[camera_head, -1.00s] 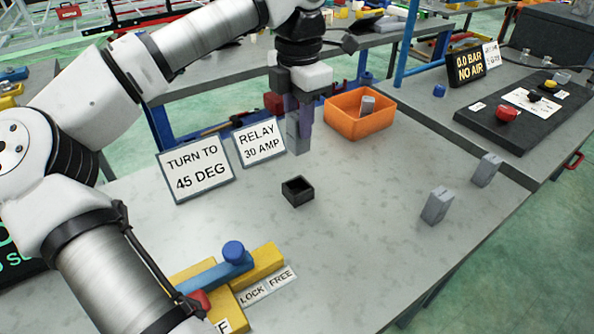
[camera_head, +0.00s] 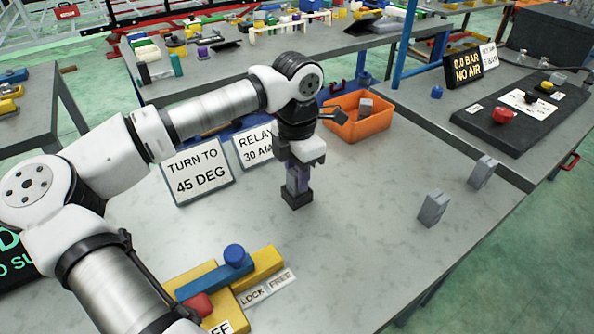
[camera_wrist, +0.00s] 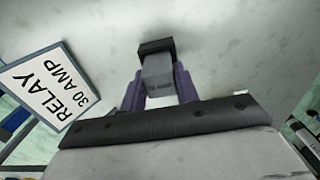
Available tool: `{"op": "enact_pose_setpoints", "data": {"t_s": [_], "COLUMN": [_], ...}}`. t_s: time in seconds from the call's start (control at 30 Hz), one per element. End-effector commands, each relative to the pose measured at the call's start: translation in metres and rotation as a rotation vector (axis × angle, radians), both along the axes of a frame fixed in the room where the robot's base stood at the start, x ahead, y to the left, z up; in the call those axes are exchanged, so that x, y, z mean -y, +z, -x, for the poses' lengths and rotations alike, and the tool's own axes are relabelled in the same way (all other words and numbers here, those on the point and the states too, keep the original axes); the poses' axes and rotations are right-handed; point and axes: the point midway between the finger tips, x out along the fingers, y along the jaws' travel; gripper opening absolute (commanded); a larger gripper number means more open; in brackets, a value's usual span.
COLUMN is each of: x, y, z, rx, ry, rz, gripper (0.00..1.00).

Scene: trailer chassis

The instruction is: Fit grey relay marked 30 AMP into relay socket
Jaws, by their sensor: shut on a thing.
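My gripper (camera_head: 298,180) points down at the middle of the table and is shut on a grey relay. In the wrist view the relay (camera_wrist: 158,76) sits between the two purple fingers, with small print on its face that I cannot read. The black relay socket (camera_head: 296,201) is directly below the fingers; in the wrist view the socket (camera_wrist: 156,47) shows at the relay's far end. The relay's lower end meets the socket opening in both views. I cannot tell how deep it is inside.
Two other grey relays (camera_head: 433,209) (camera_head: 482,172) stand at the right. An orange bin (camera_head: 359,124) holding a grey block is behind. Signs "TURN TO 45 DEG" (camera_head: 198,172) and "RELAY 30 AMP" (camera_head: 252,148) stand left. A yellow-and-blue lock fixture (camera_head: 228,278) is in front.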

Motion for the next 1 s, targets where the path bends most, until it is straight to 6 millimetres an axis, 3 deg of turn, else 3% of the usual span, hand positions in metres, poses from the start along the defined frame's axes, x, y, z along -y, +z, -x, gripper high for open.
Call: {"op": "enact_pose_setpoints", "data": {"t_s": [0.17,0.2,0.33,0.77,1.0], "x": [0.0,0.0,0.0,0.0,0.0], "y": [-0.004,-0.003,-0.003,0.006,0.054], "z": [0.0,0.0,0.0,-0.001,-0.001], "rx": [0.0,0.0,0.0,0.002,0.005], "ry": [0.0,0.0,0.0,0.0,0.001], "rz": [0.0,0.0,0.0,-0.001,-0.002], "gripper": [0.07,0.34,0.51,0.52,0.52]}}
